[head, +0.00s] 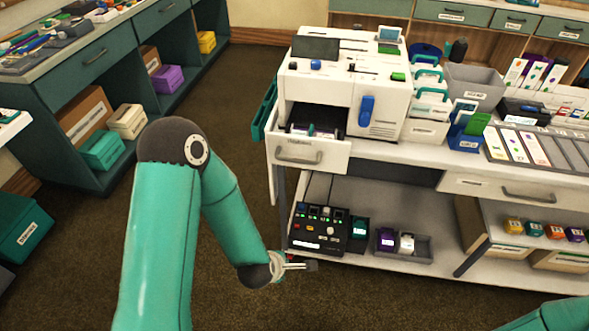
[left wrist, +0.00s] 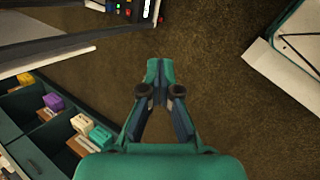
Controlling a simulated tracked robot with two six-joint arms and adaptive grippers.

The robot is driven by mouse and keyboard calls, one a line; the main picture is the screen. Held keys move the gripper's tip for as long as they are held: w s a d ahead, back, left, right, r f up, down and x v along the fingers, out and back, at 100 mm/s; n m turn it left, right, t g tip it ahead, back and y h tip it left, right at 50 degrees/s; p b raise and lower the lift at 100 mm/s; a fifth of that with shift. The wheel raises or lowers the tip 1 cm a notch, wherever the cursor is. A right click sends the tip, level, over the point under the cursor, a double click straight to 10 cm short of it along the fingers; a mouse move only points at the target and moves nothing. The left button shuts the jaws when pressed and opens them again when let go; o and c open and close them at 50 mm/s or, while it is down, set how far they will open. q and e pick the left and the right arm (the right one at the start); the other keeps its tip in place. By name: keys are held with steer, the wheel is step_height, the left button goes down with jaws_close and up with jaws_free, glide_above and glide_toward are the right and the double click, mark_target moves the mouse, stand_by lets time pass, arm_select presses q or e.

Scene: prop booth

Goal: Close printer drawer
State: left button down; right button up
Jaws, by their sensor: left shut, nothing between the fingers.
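The white printer (head: 345,85) stands on the worktable at the upper middle of the head view. Its drawer (head: 300,152) is pulled out at the lower front left, with a grey handle on its front and dark contents inside. My left gripper (head: 312,265) is below and in front of the drawer, near the lower shelf, apart from the drawer. In the left wrist view the left gripper (left wrist: 159,75) has its fingertips together with nothing between them. Only a teal piece of my right arm shows at the bottom right of the head view; its gripper is out of view.
A black control box (head: 322,228) and a grey tray (head: 405,248) sit on the lower shelf beside my left gripper. Brown floor (head: 235,90) is open to the left.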

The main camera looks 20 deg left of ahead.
mark_target(297, 156)
arm_select(q)
steer(key=w+a+r+n+t+y+b, duration=0.35)
steer(key=w+r+n+b, duration=0.25)
steer(key=n, duration=0.2)
steer(key=s+d+r+n+t+b, duration=0.15)
steer(key=r+n+t+b, duration=0.25)
steer(key=r+b, duration=0.4)
steer(key=s+d+r+n+t+b, duration=0.1)
steer(key=s+r+n+t+b, duration=0.1)
steer(key=r+n+t+b, duration=0.4)
steer(key=w+a, duration=0.1)
steer(key=w, duration=0.3)
steer(key=w+r+m+g+p, duration=0.1)
steer(key=w, duration=0.4)
steer(key=w+a+g, duration=0.1)
steer(key=w, duration=0.3)
steer(key=shift+w+a+r+m+y+p, duration=0.2)
steer(key=shift+a+m+y+p, duration=0.1)
steer(key=shift+a+y+p, duration=0.1)
arm_select(e)
step_height(297, 156, down, 20)
steer(key=shift+f, duration=0.1)
